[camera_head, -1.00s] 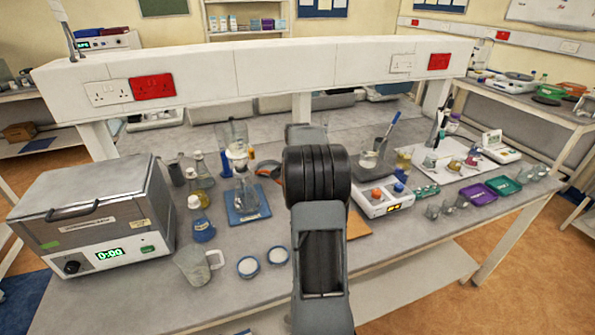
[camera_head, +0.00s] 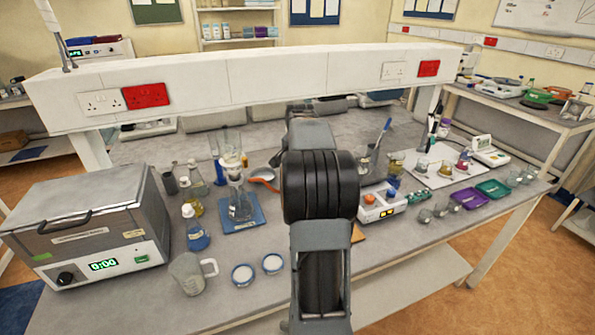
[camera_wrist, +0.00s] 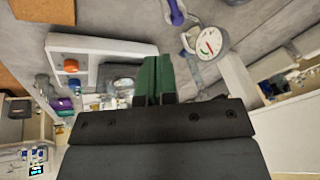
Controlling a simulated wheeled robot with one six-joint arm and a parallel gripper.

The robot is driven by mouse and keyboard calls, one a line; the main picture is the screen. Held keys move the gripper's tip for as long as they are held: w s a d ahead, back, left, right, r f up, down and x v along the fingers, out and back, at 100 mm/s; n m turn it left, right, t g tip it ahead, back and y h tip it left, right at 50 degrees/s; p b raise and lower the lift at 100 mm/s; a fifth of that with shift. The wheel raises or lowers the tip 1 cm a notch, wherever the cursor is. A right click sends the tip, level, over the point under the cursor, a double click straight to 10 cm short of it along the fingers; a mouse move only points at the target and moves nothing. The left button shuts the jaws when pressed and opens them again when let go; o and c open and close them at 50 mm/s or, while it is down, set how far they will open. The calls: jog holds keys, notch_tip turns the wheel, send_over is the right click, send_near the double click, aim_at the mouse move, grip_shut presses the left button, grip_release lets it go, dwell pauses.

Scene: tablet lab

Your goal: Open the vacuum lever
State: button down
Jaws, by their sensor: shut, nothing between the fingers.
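In the wrist view, a round white gauge (camera_wrist: 207,43) with a red and green dial stands on a grey surface, up and to the right of my fingers. Just above and left of it is a blue-purple, lever-like part (camera_wrist: 175,12), cut by the top edge; I cannot tell its setting. My gripper (camera_wrist: 157,62) shows two green fingers side by side, shut and empty, apart from the gauge. In the head view my arm hides the gripper, and I cannot make out the gauge or lever there.
A heating box (camera_head: 95,228) stands at the bench's left. A flask on a blue mat (camera_head: 243,219) stands left of my arm, and a white hotplate device (camera_head: 383,207) right of it. A white socket rail (camera_head: 245,80) runs along the bench above the worktop.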

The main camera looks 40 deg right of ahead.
jog(key=v, duration=0.4)
jog(key=shift+s+d, duration=0.2)
jog(key=s+a+n+t+y, duration=0.15)
jog(key=a+n, duration=0.45)
jog(key=a, duration=1.3)
jog(key=s+a+f+n, duration=0.3)
jog(key=s+a, duration=0.3)
jog(key=a, duration=0.2)
jog(key=s+a+f+n+y, duration=0.1)
jog(key=s+a+f+n, duration=0.2)
jog(key=s+a+n, duration=0.3)
jog(key=shift+s+a+f, duration=0.4)
jog(key=shift+s+a, duration=0.2)
jog(key=shift+a, duration=0.5)
jog(key=shift+d+y, duration=0.1)
jog(key=shift+y, duration=0.15)
